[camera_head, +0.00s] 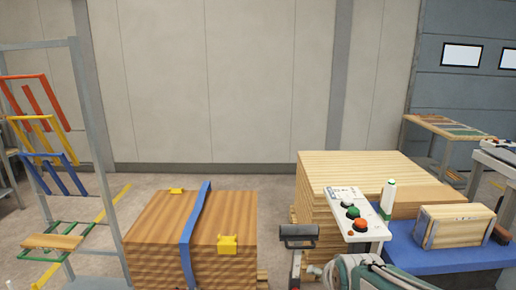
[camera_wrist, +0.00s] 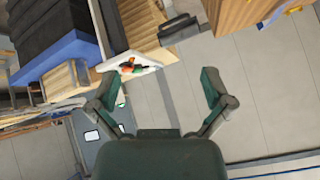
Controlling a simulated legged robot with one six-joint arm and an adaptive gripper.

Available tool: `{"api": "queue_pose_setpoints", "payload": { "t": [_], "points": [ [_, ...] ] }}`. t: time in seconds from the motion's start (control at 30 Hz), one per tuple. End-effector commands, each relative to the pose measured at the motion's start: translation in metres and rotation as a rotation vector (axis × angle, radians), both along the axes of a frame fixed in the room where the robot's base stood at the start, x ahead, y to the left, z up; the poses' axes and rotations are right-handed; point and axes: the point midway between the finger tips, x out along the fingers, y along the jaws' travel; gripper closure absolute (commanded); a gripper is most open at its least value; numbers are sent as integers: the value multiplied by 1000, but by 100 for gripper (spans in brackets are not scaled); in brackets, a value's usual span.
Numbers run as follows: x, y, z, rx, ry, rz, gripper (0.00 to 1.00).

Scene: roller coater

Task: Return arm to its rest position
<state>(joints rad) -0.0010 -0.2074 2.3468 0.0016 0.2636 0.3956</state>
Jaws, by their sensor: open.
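My gripper (camera_wrist: 160,88) shows in the wrist view with its two dark green fingers spread wide. The wrist view is strongly tilted. In the head view, a green-grey part of my arm (camera_head: 372,274) shows at the bottom edge, right of the middle. The fingertips cannot be made out there.
A white control panel (camera_head: 357,214) with buttons stands close to my arm. A strapped wood stack (camera_head: 150,222) and a coloured rack (camera_head: 90,100) stand left.

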Motion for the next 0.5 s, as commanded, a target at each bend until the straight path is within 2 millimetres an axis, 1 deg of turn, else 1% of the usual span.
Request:
{"api": "queue_pose_setpoints", "payload": {
  "t": [0.03,0.17,0.2,0.4,0.5],
  "points": [
    [-17,0,10,-24,14,27,0],
    [-62,0,24,-88,75,104,0],
    [-76,0,27,-107,95,128,0],
    [-144,0,36,-188,183,248,0],
    [-168,0,37,-213,218,293,0]
  ]
}}
